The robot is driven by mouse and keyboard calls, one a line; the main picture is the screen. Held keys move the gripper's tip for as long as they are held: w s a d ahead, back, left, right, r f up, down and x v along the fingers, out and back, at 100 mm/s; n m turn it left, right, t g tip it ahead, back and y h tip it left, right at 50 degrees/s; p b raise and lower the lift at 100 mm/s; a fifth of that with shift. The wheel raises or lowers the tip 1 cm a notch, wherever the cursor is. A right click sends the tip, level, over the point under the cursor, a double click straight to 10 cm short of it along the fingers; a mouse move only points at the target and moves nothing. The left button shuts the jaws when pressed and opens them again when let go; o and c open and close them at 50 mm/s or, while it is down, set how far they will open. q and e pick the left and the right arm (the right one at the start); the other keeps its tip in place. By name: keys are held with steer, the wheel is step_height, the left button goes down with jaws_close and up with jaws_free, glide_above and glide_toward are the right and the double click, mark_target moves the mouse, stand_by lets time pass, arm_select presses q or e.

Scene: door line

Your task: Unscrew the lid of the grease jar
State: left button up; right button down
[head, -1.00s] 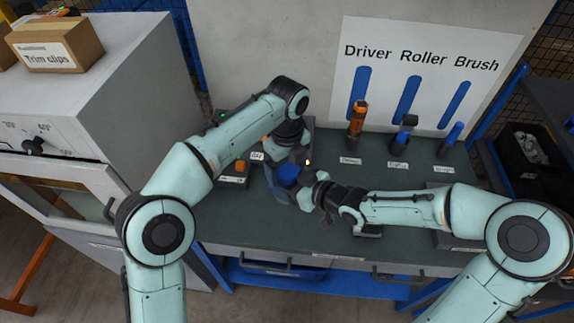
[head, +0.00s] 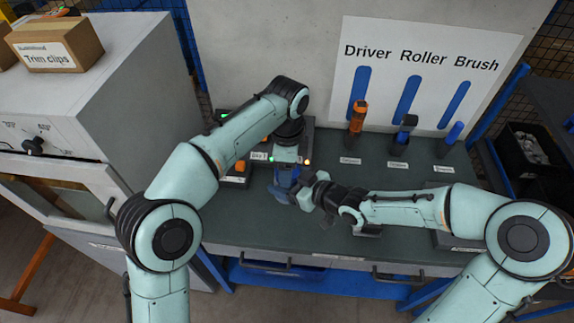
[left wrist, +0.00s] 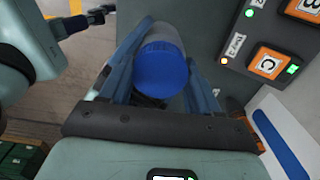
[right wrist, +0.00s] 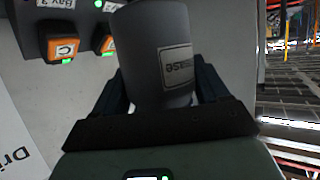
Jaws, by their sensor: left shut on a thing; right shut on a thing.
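The grease jar is a grey cylinder (right wrist: 150,45) with a pale label (right wrist: 176,66) in the right wrist view. My right gripper (right wrist: 158,90) is shut on the jar body from the side. The blue ribbed lid (left wrist: 160,72) sits on the grey jar (left wrist: 163,36) in the left wrist view. My left gripper (left wrist: 160,85) has its two blue fingers on either side of the lid and is shut on it. In the head view my left gripper (head: 285,180) comes from above and my right gripper (head: 306,190) from the right. They hide most of the jar and lid.
The green workbench (head: 270,222) is clear at its front. Orange-button boxes (head: 236,172) stand left of the jar. An orange-handled driver (head: 357,117), a roller (head: 403,135) and a blue-handled brush (head: 453,135) stand in holders at the back. A grey cabinet (head: 95,105) is at left.

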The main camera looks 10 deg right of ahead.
arm_select(q)
steer(key=shift+n, duration=0.4)
steer(key=o, duration=1.2)
steer(key=shift+r, duration=2.25)
steer(key=shift+c, duration=0.5)
steer(key=m, duration=0.1)
steer(key=r+m, duration=0.1)
steer(key=m, duration=0.2)
steer(key=shift+d+r+m, duration=0.2)
steer(key=shift+r+m, duration=0.15)
steer(key=shift+m, duration=0.05)
steer(key=m, duration=0.1)
steer(key=r+m, duration=0.1)
steer(key=m, duration=0.2)
steer(key=shift+a+r+m, duration=0.15)
steer(key=shift+r+m, duration=0.15)
steer(key=shift+f, duration=3.9)
